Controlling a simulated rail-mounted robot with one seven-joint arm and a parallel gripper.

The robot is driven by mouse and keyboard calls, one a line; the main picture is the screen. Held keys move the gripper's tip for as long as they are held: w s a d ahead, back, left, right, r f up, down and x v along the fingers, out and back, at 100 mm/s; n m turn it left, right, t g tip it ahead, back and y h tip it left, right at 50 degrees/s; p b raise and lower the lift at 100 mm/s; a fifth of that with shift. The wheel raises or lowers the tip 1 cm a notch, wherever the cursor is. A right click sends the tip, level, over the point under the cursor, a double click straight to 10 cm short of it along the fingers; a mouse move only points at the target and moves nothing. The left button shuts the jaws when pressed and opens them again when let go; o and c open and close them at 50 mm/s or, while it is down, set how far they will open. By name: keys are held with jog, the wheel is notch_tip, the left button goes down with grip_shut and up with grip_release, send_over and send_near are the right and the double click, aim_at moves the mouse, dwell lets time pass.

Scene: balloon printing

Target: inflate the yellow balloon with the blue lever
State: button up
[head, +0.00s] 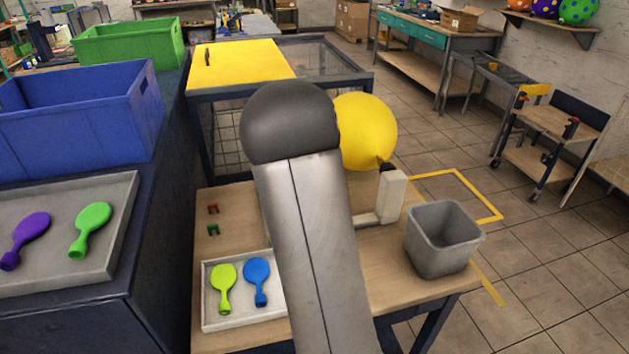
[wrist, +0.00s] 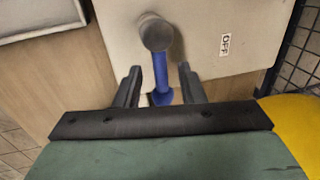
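The yellow balloon (head: 367,130) is round and swollen, at the nozzle of a pale inflating device (head: 391,196) on the wooden table. Its edge also shows at the right of the wrist view (wrist: 300,118). In the wrist view, the blue lever (wrist: 161,72) has a dark grey knob (wrist: 156,34) and stands out from a pale panel (wrist: 215,15) marked OFF (wrist: 226,44). My gripper (wrist: 160,69) is open, with one finger on each side of the lever and visible gaps between. In the head view my arm hides the gripper and lever.
A tray (head: 208,322) with a lime and a blue flat balloon lies on the table (head: 405,285). A grey bin (head: 442,240) stands at its right. Blue (head: 75,125) and green (head: 130,42) crates sit on the left counter.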

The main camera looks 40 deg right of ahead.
jog(key=s+a+r, duration=0.1)
jog(key=s+r, duration=0.2)
jog(key=r, duration=1.3)
jog(key=shift+a+r+b, duration=0.15)
jog(key=shift+r+b, duration=0.15)
jog(key=shift+r, duration=0.1)
